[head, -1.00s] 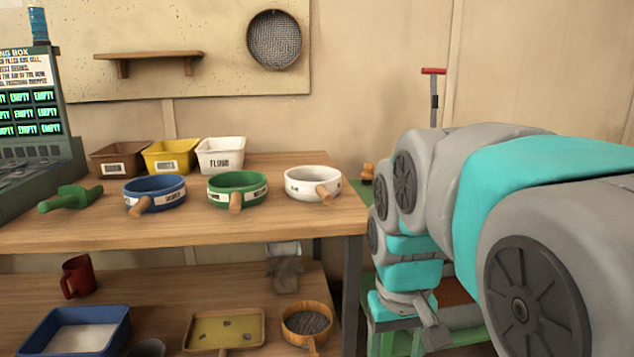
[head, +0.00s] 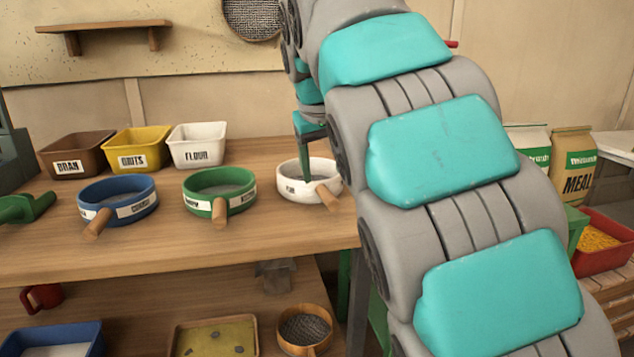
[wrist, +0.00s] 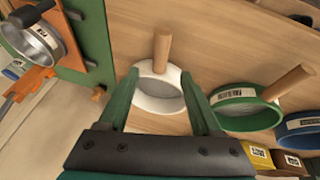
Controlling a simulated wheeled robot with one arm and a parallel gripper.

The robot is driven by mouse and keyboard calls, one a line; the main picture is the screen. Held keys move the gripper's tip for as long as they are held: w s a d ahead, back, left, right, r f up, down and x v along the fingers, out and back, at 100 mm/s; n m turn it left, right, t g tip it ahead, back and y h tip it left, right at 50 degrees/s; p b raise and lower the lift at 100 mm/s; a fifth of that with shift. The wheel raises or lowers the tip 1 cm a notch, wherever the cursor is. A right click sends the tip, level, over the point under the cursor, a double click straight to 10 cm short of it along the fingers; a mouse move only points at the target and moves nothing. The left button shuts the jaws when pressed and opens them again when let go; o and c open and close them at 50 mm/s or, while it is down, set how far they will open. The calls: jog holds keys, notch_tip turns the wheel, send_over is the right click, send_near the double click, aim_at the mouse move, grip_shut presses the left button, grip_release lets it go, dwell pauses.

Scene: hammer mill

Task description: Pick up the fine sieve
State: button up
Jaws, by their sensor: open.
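The white sieve (head: 296,189), whose label seems to read FINE, sits on the upper bench top at the right of a row of three sieves. Its wooden handle points toward the front right in the head view. My gripper (wrist: 158,76) is open and above the white sieve. In the wrist view the white sieve (wrist: 157,102) shows between the two green fingers, its handle pointing up the picture. In the head view a green finger (head: 306,160) reaches down at the sieve's rim. I cannot tell whether it touches.
A green sieve (head: 219,192) and a blue sieve (head: 118,202) stand to the left. Brown, yellow and white bins (head: 197,146) stand behind. A wooden-rimmed sieve (head: 304,330) is on the lower shelf. In the wrist view, another sieve (wrist: 32,45) is in an orange holder.

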aim_at(322, 186)
jog(key=shift+x, duration=1.15)
jog(key=shift+w+a+f, duration=0.1)
jog(key=shift+w+f, duration=0.2)
jog(key=shift+w, duration=0.05)
jog(key=x, duration=0.2)
jog(key=p+x, duration=0.1)
jog(key=x, duration=0.1)
jog(key=shift+w+a, duration=0.15)
jog(key=shift+w, duration=0.35)
grip_shut()
